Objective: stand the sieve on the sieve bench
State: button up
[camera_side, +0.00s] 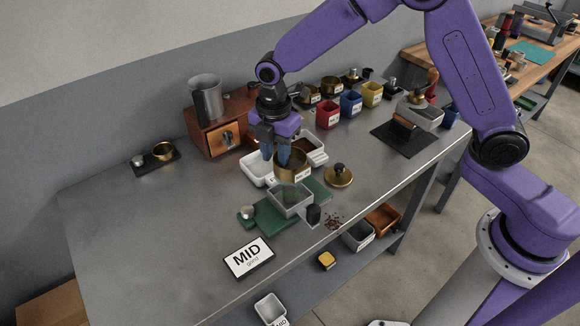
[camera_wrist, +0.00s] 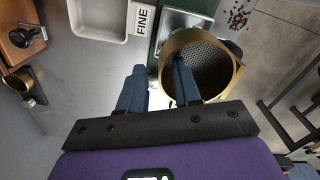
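The sieve is a brass ring with a mesh floor and a small white label; it shows in the side view (camera_side: 291,167) just behind a grey square tray (camera_side: 290,199), and in the wrist view (camera_wrist: 222,48). It looks upright. My gripper (camera_side: 276,157) points down at its left rim. In the wrist view my gripper (camera_wrist: 159,82) has one finger inside the ring and one outside, with gaps beside the wall. A green base (camera_side: 270,220), perhaps the sieve bench, lies under the grey tray. I cannot tell whether the sieve touches it.

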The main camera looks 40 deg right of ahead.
grip_shut()
jog(key=shift+r, duration=0.15)
